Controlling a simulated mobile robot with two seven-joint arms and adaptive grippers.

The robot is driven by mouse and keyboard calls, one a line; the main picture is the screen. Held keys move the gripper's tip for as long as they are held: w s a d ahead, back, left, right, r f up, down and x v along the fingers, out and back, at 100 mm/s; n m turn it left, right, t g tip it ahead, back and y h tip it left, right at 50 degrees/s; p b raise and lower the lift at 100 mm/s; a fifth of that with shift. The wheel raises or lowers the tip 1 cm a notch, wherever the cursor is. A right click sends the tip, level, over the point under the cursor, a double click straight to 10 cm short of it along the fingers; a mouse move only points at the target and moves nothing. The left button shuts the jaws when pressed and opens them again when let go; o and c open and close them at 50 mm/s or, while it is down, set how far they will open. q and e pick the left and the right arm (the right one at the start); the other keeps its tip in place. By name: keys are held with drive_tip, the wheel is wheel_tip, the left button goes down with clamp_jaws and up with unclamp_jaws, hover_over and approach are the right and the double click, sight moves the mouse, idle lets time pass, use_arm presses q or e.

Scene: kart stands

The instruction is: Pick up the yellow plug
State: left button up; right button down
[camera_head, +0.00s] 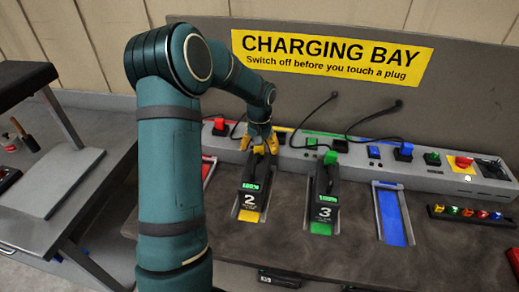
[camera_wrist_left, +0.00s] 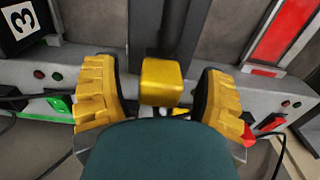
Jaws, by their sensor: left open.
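The yellow plug (camera_wrist_left: 162,80) is a small block at the end of the dark battery marked 2 (camera_head: 252,190). In the wrist view it sits between the two yellow-padded fingers of my left gripper (camera_wrist_left: 160,98), with a visible gap on each side. In the head view my left gripper (camera_head: 262,143) reaches down over the far end of battery 2, and its fingers largely hide the plug. The gripper is open and holds nothing. My right gripper is not in view.
Battery 3 (camera_head: 324,190) stands to the right with a green plug (camera_head: 330,157). An empty blue bay (camera_head: 392,215) lies further right. A grey charging strip (camera_head: 430,171) with switches, lamps and black cables runs behind. A red switch (camera_head: 219,124) is left of my gripper.

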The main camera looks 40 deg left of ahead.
use_arm(q)
clamp_jaws()
idle(0.3)
